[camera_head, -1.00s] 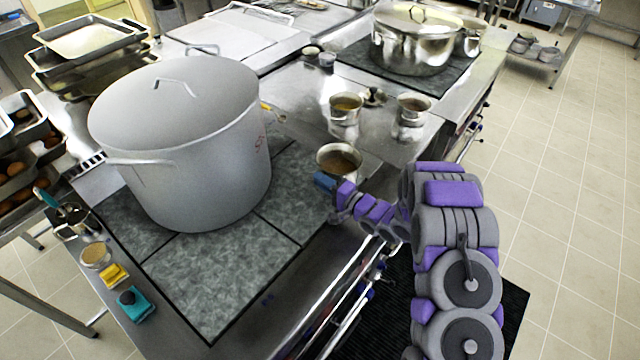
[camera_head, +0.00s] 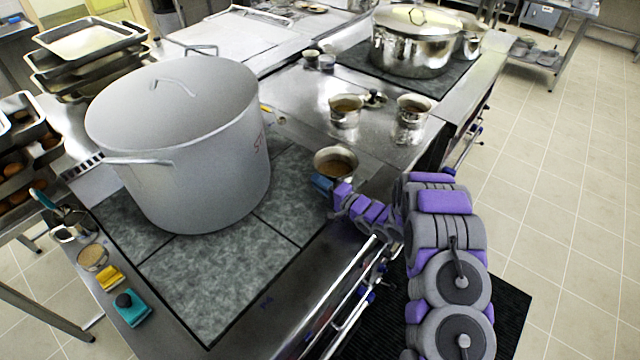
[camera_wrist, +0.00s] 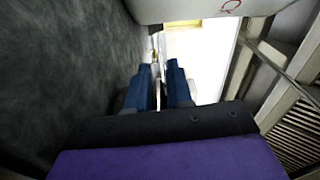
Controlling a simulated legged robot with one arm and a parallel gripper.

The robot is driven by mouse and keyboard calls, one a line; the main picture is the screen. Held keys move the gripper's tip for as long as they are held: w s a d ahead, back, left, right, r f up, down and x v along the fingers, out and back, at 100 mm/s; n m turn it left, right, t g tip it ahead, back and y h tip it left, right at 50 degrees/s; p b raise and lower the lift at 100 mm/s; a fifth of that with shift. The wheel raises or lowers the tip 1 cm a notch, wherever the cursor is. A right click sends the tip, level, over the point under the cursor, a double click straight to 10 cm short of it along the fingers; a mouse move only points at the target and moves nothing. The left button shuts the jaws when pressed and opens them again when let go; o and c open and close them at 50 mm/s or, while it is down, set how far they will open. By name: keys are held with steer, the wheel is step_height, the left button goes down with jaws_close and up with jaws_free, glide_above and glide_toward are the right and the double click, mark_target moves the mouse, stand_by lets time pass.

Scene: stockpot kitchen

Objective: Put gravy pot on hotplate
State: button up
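The gravy pot (camera_head: 335,166) is a small steel pot with brown contents, at the right edge of the near mottled grey hotplate (camera_head: 205,275). It looks upright, but I cannot tell whether its base touches a surface. My gripper (camera_head: 321,183) is at its near side, with the blue fingers against it. In the wrist view the two fingers (camera_wrist: 161,88) stand close together with a narrow gap, and a thin pale piece, seemingly the pot's handle, shows between them. The fingers hide most of the pot there.
A large grey stockpot (camera_head: 185,150) covers the back of the hotplate. Its front area is bare. Two small pots (camera_head: 345,110) (camera_head: 411,107) stand on the steel counter behind. A sponge (camera_head: 131,308) and a yellow block (camera_head: 109,277) lie along the left edge. Oven rails run below.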

steer(key=o, duration=0.3)
steer(key=p+v, duration=0.2)
steer(key=v, duration=1)
steer(key=shift+d+f, duration=0.1)
